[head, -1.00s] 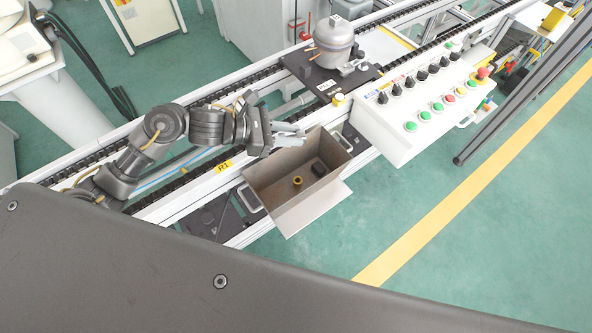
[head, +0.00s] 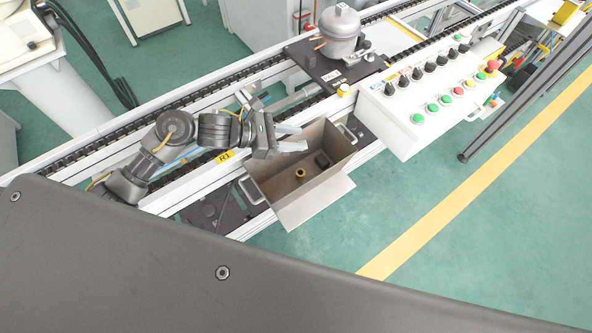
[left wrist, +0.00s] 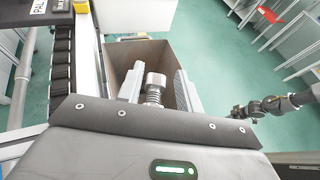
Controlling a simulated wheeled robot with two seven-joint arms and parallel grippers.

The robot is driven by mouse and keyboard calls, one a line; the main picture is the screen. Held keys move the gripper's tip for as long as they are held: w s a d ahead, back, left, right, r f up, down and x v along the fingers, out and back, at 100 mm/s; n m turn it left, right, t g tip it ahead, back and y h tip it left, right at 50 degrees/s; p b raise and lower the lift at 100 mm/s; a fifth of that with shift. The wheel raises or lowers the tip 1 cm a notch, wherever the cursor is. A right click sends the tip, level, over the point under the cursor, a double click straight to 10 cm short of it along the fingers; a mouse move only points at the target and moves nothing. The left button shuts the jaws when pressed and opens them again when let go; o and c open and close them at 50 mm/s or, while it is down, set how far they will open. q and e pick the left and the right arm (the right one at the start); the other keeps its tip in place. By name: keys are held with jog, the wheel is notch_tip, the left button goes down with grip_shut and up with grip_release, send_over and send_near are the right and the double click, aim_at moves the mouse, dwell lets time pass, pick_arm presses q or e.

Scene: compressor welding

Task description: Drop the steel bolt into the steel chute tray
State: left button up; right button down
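The steel bolt (left wrist: 154,88) shows in the left wrist view as a silvery cylinder with a threaded part, in line between the fingers of my left gripper (left wrist: 160,80). A gap shows between it and each finger, and the fingers stand apart. In the head view my left gripper (head: 292,138) is over the upper left rim of the steel chute tray (head: 325,203); the bolt cannot be made out there. The tray also shows beyond the fingers in the left wrist view (left wrist: 125,58). My right gripper (left wrist: 238,112) is small at the right there, its fingers unclear.
A brass fitting (head: 300,174) and a dark block (head: 321,160) lie in the tray. A grey compressor (head: 340,35) stands on a dark pallet (head: 310,62) on the conveyor. A white button panel (head: 425,110) is right of the tray. Green floor is clear below.

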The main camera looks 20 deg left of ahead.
pick_arm(q)
jog(key=shift+o, duration=1.4)
jog(key=shift+a, duration=0.1)
pick_arm(e)
jog(key=shift+w+d, duration=0.15)
jog(key=shift+w, duration=0.5)
pick_arm(q)
jog(key=b+v, duration=0.4)
jog(key=v, duration=0.6)
jog(key=shift+s+a, duration=0.15)
jog(key=shift+a, duration=0.1)
pick_arm(e)
jog(key=f, duration=0.4)
jog(key=shift+s+a, duration=0.15)
jog(key=shift+a, duration=0.1)
pick_arm(q)
jog(key=shift+d, duration=0.1)
pick_arm(e)
jog(key=shift+d, duration=0.2)
